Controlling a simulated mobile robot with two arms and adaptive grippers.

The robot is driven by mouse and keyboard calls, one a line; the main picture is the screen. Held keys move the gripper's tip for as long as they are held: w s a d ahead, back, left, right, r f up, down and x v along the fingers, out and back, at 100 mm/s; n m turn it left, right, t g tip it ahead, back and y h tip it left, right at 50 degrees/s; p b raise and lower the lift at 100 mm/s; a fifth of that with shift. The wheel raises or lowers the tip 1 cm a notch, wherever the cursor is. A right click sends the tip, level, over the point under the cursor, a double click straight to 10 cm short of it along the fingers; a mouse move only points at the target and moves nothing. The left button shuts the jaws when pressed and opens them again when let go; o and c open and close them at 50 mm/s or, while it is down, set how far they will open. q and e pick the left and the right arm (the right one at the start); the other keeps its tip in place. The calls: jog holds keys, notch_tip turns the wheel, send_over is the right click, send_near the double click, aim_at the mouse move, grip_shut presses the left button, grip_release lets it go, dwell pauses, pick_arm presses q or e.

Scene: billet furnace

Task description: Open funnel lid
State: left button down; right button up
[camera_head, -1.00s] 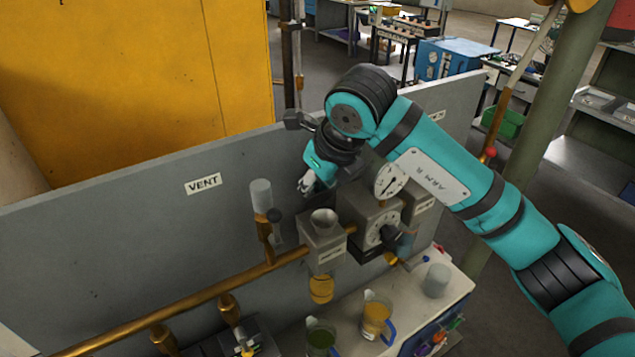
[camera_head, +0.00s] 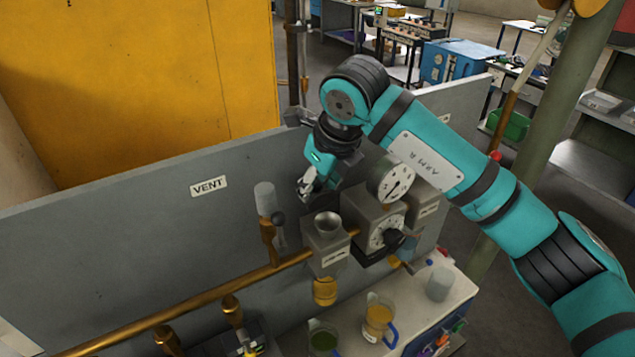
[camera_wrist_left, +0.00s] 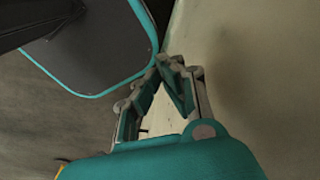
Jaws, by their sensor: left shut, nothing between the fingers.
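The funnel (camera_head: 327,222) is a grey round cup on top of a labelled grey box on the brass pipe, in front of the grey panel. Its mouth looks uncovered, and I cannot make out a separate lid. My right gripper (camera_head: 305,188) hangs just above and left of the funnel, apart from it, with its fingers pointing down. It is too small to tell whether its fingers are open or shut. My left gripper (camera_wrist_left: 170,62) shows only in the left wrist view, with its fingertips together and nothing between them.
A pressure gauge (camera_head: 390,180) and a dial box (camera_head: 372,226) stand right of the funnel. A capped upright pipe (camera_head: 265,196) stands to its left. Below are an orange jug (camera_head: 379,315), a green jug (camera_head: 323,338) and a grey cup (camera_head: 439,284).

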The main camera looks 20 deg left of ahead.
jog(key=v, duration=1.2)
jog(key=shift+f, duration=0.1)
